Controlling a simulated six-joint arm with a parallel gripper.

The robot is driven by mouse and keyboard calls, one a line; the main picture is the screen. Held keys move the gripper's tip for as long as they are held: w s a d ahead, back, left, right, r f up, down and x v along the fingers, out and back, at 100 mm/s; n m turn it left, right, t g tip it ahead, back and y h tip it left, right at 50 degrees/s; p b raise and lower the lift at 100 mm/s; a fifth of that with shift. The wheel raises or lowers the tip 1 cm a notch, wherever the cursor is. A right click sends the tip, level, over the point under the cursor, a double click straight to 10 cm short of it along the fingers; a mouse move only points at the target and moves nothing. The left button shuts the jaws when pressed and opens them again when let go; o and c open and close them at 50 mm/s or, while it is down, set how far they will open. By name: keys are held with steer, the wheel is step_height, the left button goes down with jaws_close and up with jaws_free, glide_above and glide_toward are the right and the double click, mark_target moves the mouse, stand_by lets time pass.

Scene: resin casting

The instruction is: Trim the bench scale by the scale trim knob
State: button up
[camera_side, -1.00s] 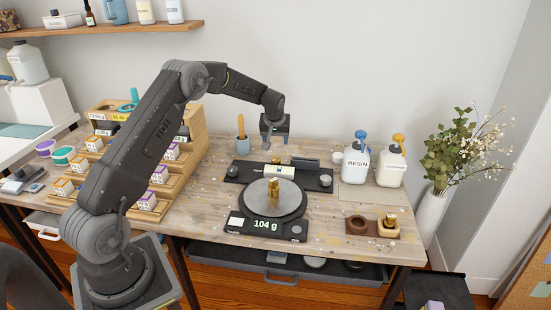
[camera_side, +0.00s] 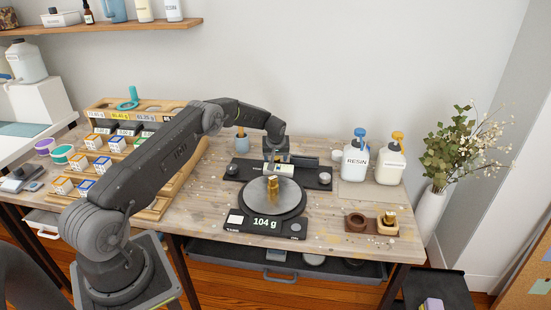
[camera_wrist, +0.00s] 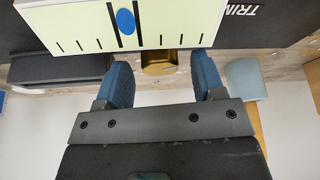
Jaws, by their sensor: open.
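The bench scale (camera_side: 265,224) stands on the table reading 104 g, with a brass weight (camera_side: 272,190) on its round pan. Behind the pan is a black bar (camera_side: 252,173) with a pale gauge and a knob at each end, the left one (camera_side: 232,169) and the right one (camera_side: 325,178). In the wrist view the gauge (camera_wrist: 80,30) shows a blue oval marker (camera_wrist: 126,22) between two thick lines. The word TRIM is printed beside it. My gripper (camera_wrist: 165,75) is open just above the bar's back edge, with a brass piece (camera_wrist: 160,62) visible between its fingers, apart from both knobs.
A blue-grey cup with a wooden stick (camera_side: 241,146) stands behind left. Resin bottles (camera_side: 355,160) stand on the right. A wooden holder (camera_side: 372,228) is at the front right, and a stepped rack with small boxes (camera_side: 103,165) is on the left.

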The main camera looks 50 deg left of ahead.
steer(key=shift+w+a+f, duration=0.1)
steer(key=shift+a+f, duration=0.1)
steer(key=shift+f, duration=0.3)
steer(key=c, duration=0.9)
steer(key=shift+c, duration=0.2)
steer(key=shift+r+m, duration=0.1)
steer(key=shift+m, duration=0.2)
steer(key=shift+m+t+h, duration=0.4)
steer(key=shift+m+h, duration=0.05)
steer(key=shift+m, duration=0.95)
steer(key=shift+m+t+h, duration=0.4)
steer(key=shift+m+h, duration=0.05)
steer(key=shift+m, duration=0.95)
steer(key=o, duration=0.9)
